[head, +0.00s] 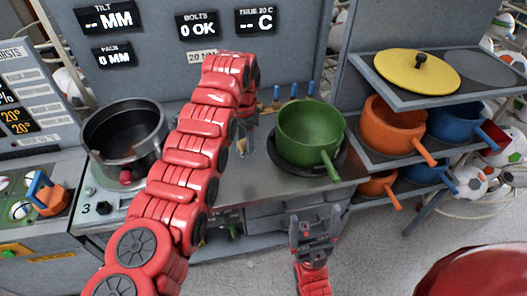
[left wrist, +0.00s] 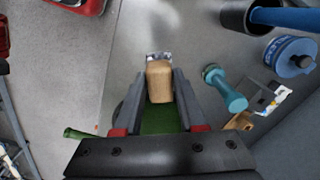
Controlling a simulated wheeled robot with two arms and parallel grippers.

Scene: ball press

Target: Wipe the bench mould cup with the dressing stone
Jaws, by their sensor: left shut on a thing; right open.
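My left gripper (left wrist: 158,100) is shut on a tan block with a speckled pale end, which looks like the dressing stone (left wrist: 159,82). In the head view my red left arm hides most of that gripper and the stone. A green pot (head: 308,130) with a handle stands on the bench right of my left arm. Green shows below the stone in the left wrist view. A dark metal pot (head: 122,150) stands at the left. I cannot tell which vessel is the bench mould cup. My right gripper (head: 315,224) is open and empty, low in front of the bench.
A rack at the right holds a yellow lid (head: 405,68), orange pots (head: 395,115) and blue pots (head: 455,120). Blue-handled tools (head: 293,92) stand behind the green pot. A teal dumbbell-shaped tool (left wrist: 224,90) lies beside the gripper in the left wrist view.

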